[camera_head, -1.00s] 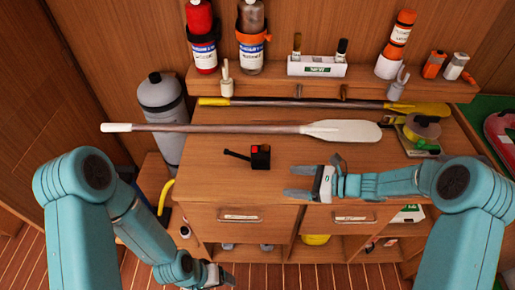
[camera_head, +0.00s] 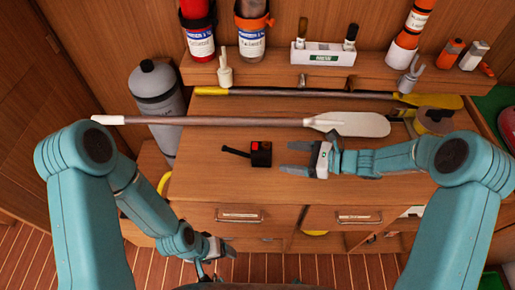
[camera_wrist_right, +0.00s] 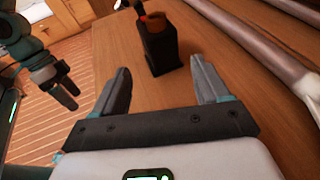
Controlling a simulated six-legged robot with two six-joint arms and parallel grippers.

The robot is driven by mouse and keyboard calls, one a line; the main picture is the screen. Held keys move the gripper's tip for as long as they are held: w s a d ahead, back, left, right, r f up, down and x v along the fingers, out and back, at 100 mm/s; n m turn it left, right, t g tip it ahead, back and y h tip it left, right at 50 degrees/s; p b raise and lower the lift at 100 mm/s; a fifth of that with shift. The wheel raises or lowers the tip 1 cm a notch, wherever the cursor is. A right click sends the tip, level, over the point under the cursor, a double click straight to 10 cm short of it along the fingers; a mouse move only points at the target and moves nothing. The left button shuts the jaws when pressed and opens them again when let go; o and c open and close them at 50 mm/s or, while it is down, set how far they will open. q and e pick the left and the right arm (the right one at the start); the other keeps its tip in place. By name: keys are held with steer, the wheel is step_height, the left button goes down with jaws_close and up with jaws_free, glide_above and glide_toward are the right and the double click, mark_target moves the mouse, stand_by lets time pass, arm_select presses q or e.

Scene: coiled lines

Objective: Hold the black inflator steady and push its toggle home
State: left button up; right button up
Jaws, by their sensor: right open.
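The black inflator (camera_head: 261,154) stands on the wooden counter, with red parts on its top and a black toggle lever (camera_head: 235,152) sticking out to the left. In the right wrist view the inflator (camera_wrist_right: 160,50) lies ahead of the fingers, toward the space between them. My right gripper (camera_head: 297,158) is open and empty, to the right of the inflator and apart from it. Its two fingers also show in the right wrist view (camera_wrist_right: 163,90). My left gripper (camera_head: 212,272) hangs low in front of the counter, away from the inflator; its jaws are too small to read.
A white-bladed paddle (camera_head: 245,122) lies behind the inflator, and a yellow-ended pole (camera_head: 310,94) lies farther back. A shelf (camera_head: 280,77) holds bottles and small tools. A grey cylinder (camera_head: 157,100) stands left of the counter. The counter left of the inflator is clear.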

mark_target(269, 156)
steer(key=b+x, duration=0.3)
steer(key=x, duration=0.4)
steer(key=shift+a+f, duration=0.25)
steer(key=shift+f, duration=0.05)
steer(key=shift+w+a, duration=0.2)
steer(key=shift+a, duration=0.4)
steer(key=shift+c, duration=0.6)
steer(key=c, duration=0.8)
